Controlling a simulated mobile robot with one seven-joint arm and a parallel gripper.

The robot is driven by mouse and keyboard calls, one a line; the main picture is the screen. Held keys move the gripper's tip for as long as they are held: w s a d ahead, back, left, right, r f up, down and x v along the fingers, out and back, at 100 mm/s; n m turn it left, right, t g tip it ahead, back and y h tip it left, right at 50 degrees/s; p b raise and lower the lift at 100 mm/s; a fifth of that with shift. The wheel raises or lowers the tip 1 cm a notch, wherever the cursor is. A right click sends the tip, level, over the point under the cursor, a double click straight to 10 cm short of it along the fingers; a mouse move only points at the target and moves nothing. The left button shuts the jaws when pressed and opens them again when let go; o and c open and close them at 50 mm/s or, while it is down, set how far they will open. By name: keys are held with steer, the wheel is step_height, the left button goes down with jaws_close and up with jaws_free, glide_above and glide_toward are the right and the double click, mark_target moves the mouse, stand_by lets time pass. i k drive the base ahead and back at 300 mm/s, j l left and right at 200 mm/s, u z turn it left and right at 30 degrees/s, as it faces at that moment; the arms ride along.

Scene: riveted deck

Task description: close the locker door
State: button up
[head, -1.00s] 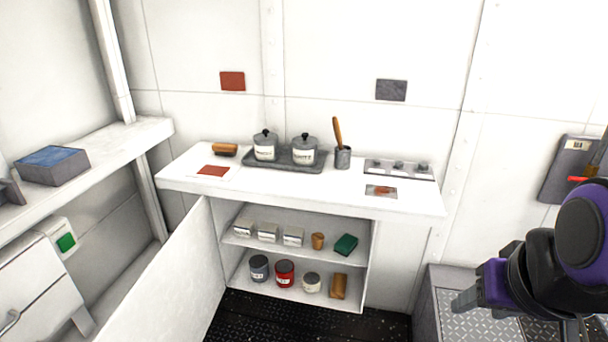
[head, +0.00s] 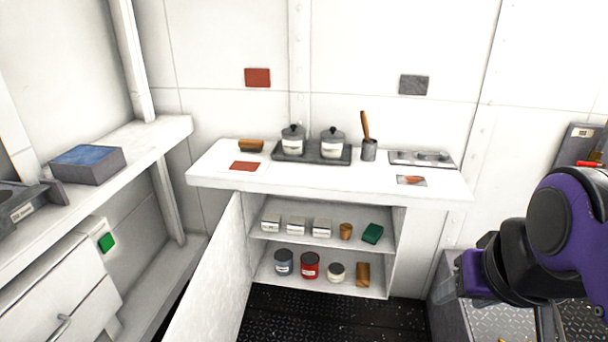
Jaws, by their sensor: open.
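The locker (head: 397,255) is a white cabinet under a countertop, with two shelves showing inside. Its white door (head: 215,275) stands wide open, attached at the left side of the opening and swung out towards me; its lower end runs out of the picture. My gripper (head: 476,276) is at the lower right, to the right of the locker and well apart from the door. It is open and nothing shows in it; my arm partly hides it and its fingertips are hard to make out.
The shelves hold boxes, cans, a cup and a green block (head: 372,233), all inside the locker. The countertop (head: 330,183) bears a tray with two canisters and a utensil pot. A left bench (head: 160,135) holds a blue-topped box. Dark floor (head: 330,318) before the locker is clear.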

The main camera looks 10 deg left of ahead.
mark_target(212, 308)
steer(key=k+j, duration=0.1)
steer(key=j, duration=0.3)
steer(key=k+j, duration=0.15)
steer(key=j, duration=0.25)
steer(key=k+j, duration=0.1)
steer(key=j, duration=0.3)
steer(key=k+j, duration=0.15)
steer(key=j, duration=0.3)
